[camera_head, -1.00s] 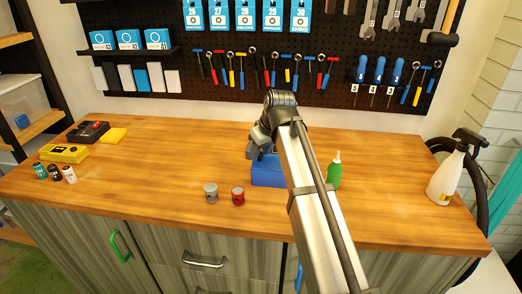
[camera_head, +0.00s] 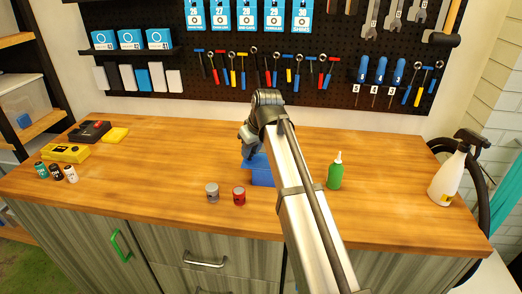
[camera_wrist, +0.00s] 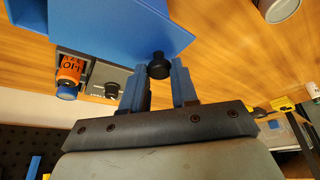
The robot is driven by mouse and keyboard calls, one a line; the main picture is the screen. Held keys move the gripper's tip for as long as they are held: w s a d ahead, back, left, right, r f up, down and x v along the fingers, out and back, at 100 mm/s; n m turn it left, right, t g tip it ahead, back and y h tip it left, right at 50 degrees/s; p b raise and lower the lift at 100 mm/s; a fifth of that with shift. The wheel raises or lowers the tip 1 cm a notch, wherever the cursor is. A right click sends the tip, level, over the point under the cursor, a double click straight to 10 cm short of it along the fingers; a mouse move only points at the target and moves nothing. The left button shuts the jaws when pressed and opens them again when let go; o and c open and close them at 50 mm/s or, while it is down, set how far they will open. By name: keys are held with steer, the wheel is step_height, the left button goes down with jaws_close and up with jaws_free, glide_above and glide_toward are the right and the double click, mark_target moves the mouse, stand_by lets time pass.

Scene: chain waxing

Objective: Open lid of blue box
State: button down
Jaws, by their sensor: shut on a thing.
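The blue box (camera_head: 262,178) stands on the workbench, partly hidden behind my arm. Its blue lid (camera_wrist: 115,30) fills the upper left of the wrist view and is tilted up, with a small black knob (camera_wrist: 158,66) at its edge. My gripper (camera_wrist: 159,72) has its two blue fingers on either side of the knob and is shut on it. In the head view my gripper (camera_head: 248,140) is at the box's upper left.
A grey can (camera_head: 212,193) and a red can (camera_head: 239,195) stand in front of the box. A green bottle (camera_head: 335,174) is to its right and a white spray bottle (camera_head: 447,177) farther right. Yellow and black boxes and small bottles sit at left. A pegboard (camera_head: 300,65) rises behind.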

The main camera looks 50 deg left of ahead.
steer(key=s+a, duration=0.4)
steer(key=shift+s+a, duration=0.25)
steer(key=shift+a, duration=0.05)
steer(key=c, duration=0.8)
jaws_free()
steer(key=shift+c, duration=0.2)
steer(key=shift+r, duration=0.1)
steer(key=v, duration=1.3)
steer(key=shift+d+r, duration=0.25)
